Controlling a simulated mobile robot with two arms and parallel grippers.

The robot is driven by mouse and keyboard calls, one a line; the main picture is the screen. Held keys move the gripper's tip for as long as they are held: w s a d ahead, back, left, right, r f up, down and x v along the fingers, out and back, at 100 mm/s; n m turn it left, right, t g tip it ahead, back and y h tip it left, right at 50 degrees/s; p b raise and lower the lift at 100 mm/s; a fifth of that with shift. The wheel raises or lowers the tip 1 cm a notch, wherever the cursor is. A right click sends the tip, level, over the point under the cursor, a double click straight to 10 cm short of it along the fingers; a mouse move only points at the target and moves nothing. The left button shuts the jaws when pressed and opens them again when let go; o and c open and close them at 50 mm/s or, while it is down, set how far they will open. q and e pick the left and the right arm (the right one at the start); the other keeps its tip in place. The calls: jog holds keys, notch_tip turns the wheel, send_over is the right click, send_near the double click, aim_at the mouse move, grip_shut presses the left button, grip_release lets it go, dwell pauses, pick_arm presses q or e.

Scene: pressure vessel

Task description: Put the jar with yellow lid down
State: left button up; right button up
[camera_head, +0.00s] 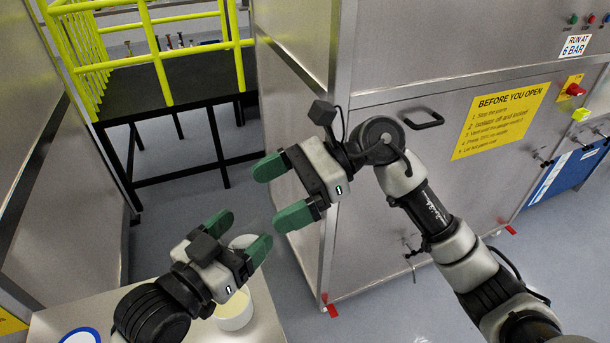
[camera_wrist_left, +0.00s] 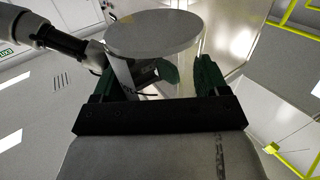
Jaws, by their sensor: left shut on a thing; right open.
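My left gripper (camera_head: 246,232), at the lower middle of the head view, is shut on the jar. A pale round end of the jar (camera_head: 243,242) shows between the green fingers. In the left wrist view this end is a grey disc (camera_wrist_left: 152,35) between the two fingers. A white rounded piece with a pale yellow face (camera_head: 235,304) shows just below the gripper; I cannot tell whether it is the jar's other end. No clear yellow lid shows. My right gripper (camera_head: 277,196) is open and empty, above and right of the left one.
A light table top (camera_head: 110,312) with a blue-ringed mark lies under my left arm. A large grey steel cabinet (camera_head: 400,220) with a yellow sign stands close on the right. A dark platform with yellow railings (camera_head: 160,55) is at the back left. Grey floor lies between.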

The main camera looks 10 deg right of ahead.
aim_at(251, 206)
jog(key=x, duration=0.6)
jog(key=c, duration=1)
pick_arm(q)
jog(key=o, duration=1)
pick_arm(e)
jog(key=shift+d, duration=0.1)
jog(key=c, duration=0.4)
